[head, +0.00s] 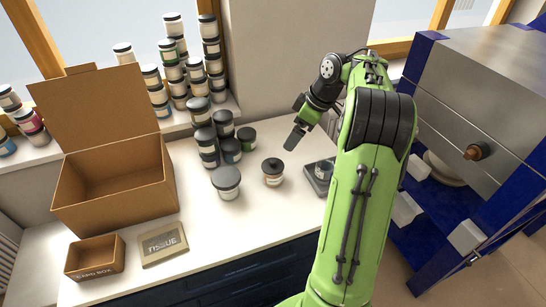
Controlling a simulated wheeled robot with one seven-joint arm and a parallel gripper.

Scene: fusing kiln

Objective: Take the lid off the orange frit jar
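A small jar (272,179) with a pale orange-brown tint stands upright on the white counter, and it looks like the orange frit jar. Its dark lid (272,165), with a small knob on top, sits on it. My gripper (293,138) is above and slightly right of this jar in the picture, pointing down and left, apart from the lid. Only one dark finger shape shows clearly, so its opening is hidden. I see nothing held in it.
A dark square device (319,176) sits right. The blue kiln (479,95) stands right.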

